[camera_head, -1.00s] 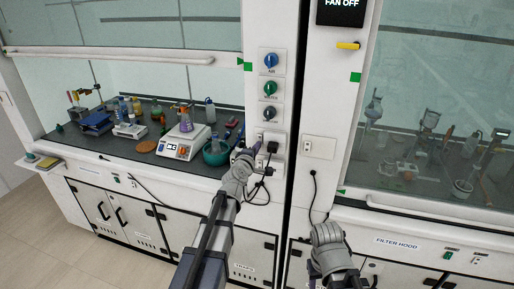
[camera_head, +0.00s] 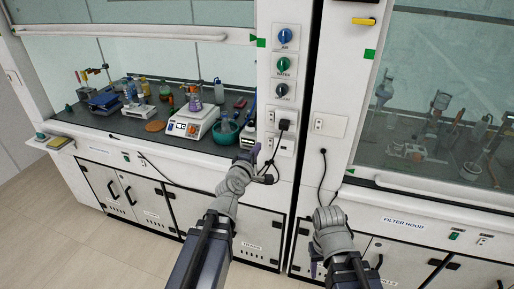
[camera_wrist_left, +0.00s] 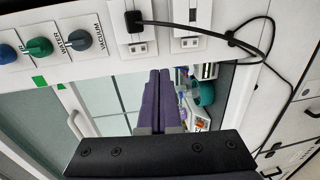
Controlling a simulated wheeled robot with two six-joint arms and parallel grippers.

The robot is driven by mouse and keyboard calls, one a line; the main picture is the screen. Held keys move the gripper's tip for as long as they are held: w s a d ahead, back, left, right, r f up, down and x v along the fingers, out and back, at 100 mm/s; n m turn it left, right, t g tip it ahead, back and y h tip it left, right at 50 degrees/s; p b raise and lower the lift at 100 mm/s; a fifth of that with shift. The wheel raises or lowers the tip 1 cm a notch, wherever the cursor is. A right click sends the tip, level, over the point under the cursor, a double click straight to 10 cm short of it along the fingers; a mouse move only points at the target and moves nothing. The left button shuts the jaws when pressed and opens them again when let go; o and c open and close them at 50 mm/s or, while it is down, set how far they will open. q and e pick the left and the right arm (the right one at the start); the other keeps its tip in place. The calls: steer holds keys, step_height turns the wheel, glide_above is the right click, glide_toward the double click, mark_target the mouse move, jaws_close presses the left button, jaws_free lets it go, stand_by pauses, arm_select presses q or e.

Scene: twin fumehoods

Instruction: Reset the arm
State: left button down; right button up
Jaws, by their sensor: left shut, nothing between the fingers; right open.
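My left gripper (camera_head: 249,158) is in front of the left fumehood, just below and left of the outlet panel between the hoods. In the left wrist view its purple fingers (camera_wrist_left: 159,100) are pressed together with nothing between them. My right arm (camera_head: 332,235) is at the lower middle in front of the filter hood's cabinet.
A balance (camera_head: 193,123) with a flask on it and a teal bowl (camera_head: 225,132) stand near the left hood's front edge. A black plug (camera_head: 284,125) with a hanging cable is close to my left gripper. The filter hood's sash (camera_head: 440,100) is mostly down.

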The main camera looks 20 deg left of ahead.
arm_select(q)
steer(key=s+d+f+m+g+h, duration=0.2)
steer(key=s+d+f+m+g, duration=0.3)
steer(key=d+f+m, duration=0.25)
steer(key=s+d+f+m+g+h, duration=0.2)
steer(key=s+d+f+m+g, duration=0.3)
steer(key=d, duration=0.4)
steer(key=s+a+f+m+g+y, duration=0.1)
steer(key=s+f+m+g+y, duration=0.2)
steer(key=s, duration=0.4)
steer(key=s+a+f+m+g+y, duration=0.1)
steer(key=s+f+m+g+y, duration=0.2)
steer(key=s+m, duration=0.3)
steer(key=shift+s+f+g, duration=0.35)
steer(key=shift+s+g, duration=0.15)
steer(key=shift+s, duration=0.6)
